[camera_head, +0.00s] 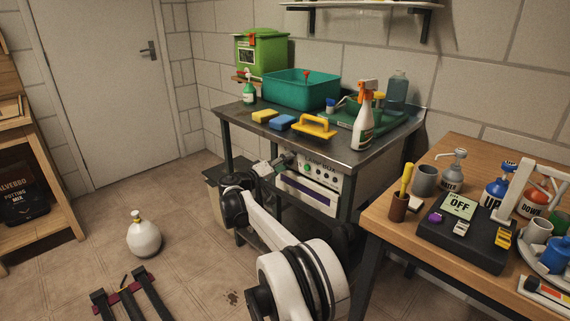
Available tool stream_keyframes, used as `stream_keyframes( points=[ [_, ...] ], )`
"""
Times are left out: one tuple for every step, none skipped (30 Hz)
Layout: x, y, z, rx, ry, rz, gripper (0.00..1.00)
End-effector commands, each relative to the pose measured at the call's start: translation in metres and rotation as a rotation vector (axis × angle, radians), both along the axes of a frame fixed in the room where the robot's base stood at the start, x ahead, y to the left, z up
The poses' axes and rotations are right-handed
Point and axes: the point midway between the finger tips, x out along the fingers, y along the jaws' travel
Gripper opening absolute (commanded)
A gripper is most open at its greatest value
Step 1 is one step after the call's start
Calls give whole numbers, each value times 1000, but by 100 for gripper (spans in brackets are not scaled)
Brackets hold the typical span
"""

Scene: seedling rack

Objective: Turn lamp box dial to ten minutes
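The lamp box (345,185) is a pale unit under the front edge of the steel bench, with dark lettering on its front panel. Small round controls, some of them green, show on the panel, but the dial setting is too small to read. My gripper (285,160) is at the upper left of the panel, just in front of it or against it; contact cannot be told. Its fingertips are dark and small, so I cannot tell whether they are open or shut. My gripper and wrist hide the panel's left end.
The steel bench (272,124) holds a teal tub (300,90), sponges, a yellow-handled float (314,125) and a spray bottle (362,125). A white round bottle (144,236) stands on the open floor at left.

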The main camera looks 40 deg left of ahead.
Motion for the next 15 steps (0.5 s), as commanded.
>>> stream_keyframes(
  points=[
    [-1,0,-1,1,2,1,49],
    [-1,0,-1,1,2,1,49],
    [-1,0,-2,1,2,1,49],
    [-1,0,-2,1,2,1,49],
    [-1,0,-2,1,2,1,49],
    [-1,1,-2,1,2,1,49],
    [-2,1,-2,1,2,1,49],
    [-3,1,-2,1,2,1,49],
    [-4,1,-2,1,2,2,49],
    [-6,2,-2,1,2,2,49],
    [-7,2,-2,1,2,2,49],
    [-10,2,-1,1,2,2,49],
    [-13,3,-1,0,2,2,49],
    [-16,3,-1,0,1,2,49],
    [-20,3,-1,0,2,1,49]
  ],
)
